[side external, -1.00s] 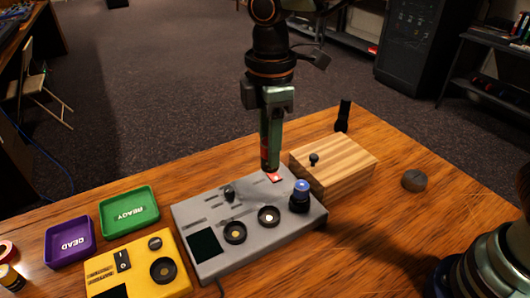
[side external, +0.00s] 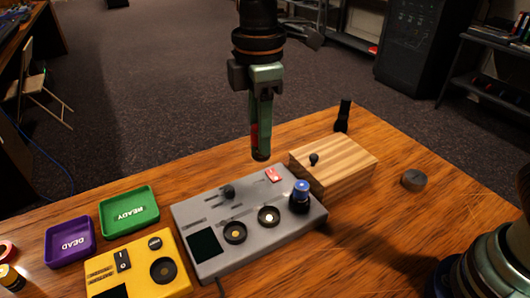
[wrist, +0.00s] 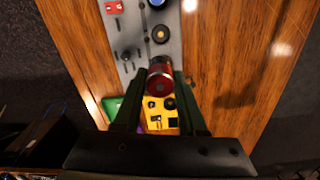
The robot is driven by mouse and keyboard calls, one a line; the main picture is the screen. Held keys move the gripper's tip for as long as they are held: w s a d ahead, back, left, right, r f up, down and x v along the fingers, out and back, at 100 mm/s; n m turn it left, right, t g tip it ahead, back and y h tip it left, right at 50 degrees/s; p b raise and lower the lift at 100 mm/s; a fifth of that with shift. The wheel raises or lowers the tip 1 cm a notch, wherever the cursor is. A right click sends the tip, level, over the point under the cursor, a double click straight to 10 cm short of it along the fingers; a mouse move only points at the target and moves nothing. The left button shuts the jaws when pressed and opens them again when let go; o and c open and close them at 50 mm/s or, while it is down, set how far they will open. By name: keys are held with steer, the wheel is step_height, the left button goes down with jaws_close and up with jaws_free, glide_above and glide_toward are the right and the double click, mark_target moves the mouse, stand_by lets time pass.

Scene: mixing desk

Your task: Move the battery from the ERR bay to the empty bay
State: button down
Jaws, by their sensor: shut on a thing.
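My gripper (side external: 261,157) is shut on a red battery (wrist: 160,78), above the back edge of the grey mixing console (side external: 205,268). In the side view the fingers hide most of the battery, leaving a red strip. A dark cylinder with a blue top (side external: 300,196) stands upright at the console's right end. I cannot read which bay is marked ERR.
A yellow box (side external: 140,282) with a round socket stands left of the console. Behind it are a green READY tray (side external: 129,210) and a purple DEAD tray (side external: 70,243).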

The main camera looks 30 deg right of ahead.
steer(key=shift+s+a+f, duration=0.1)
steer(key=shift+a+f, duration=0.95)
steer(key=shift+f, duration=1.7)
steer(key=shift+s+a+f, duration=0.1)
steer(key=shift+a+f, duration=1)
steer(key=shift+f, duration=1.65)
steer(key=shift+a+f, duration=1.05)
steer(key=shift+f, duration=1.7)
steer(key=shift+f, duration=0.65)
steer(key=c, duration=0.8)
jaws_free()
steer(key=shift+o, duration=0.2)
step_height(320, 180, up, 11)
